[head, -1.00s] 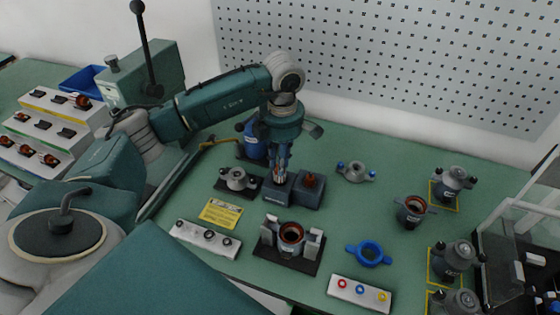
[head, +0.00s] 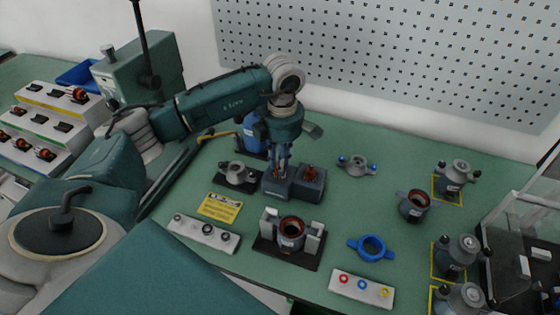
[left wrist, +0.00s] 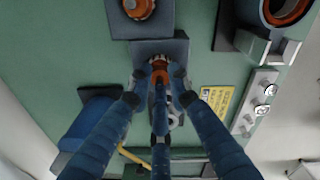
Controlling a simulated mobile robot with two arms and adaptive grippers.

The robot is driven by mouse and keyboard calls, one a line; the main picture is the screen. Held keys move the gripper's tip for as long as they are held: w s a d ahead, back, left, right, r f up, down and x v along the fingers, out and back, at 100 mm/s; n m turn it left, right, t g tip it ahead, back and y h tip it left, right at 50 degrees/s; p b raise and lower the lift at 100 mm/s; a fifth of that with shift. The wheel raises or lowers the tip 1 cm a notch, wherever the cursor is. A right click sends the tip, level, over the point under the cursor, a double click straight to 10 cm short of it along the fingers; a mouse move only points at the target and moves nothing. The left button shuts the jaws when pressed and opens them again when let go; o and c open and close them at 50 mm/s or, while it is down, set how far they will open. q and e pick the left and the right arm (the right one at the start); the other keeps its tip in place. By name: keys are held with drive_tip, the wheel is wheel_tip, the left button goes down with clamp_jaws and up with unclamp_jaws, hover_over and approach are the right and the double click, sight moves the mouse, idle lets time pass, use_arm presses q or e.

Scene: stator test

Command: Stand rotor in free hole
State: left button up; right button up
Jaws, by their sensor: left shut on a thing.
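My left gripper (head: 281,167) points down at the left half of a dark grey two-part block (head: 276,190) in the head view. In the left wrist view its blue fingers (left wrist: 160,76) are shut on an orange-copper rotor (left wrist: 159,66), right over the block's square part (left wrist: 150,47). Whether the rotor's lower end is inside the hole is hidden. A second copper rotor (head: 309,173) stands in the right half of the block; it also shows at the top of the left wrist view (left wrist: 137,8). My right gripper is out of view.
A grey cap on a dark plate (head: 237,173) lies left of the block. A stator in a fixture (head: 290,230) stands in front, near a blue ring (head: 371,248). A blue container (head: 254,135) stands behind. The table is clear between the block and another stator (head: 415,204).

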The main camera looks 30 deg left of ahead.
use_arm(q)
drive_tip(key=o, duration=1)
drive_tip(key=shift+r, duration=0.1)
drive_tip(key=shift+c, duration=0.2)
wheel_tip(320, 180, up, 12)
drive_tip(key=shift+d, duration=0.25)
drive_tip(key=shift+s, duration=0.1)
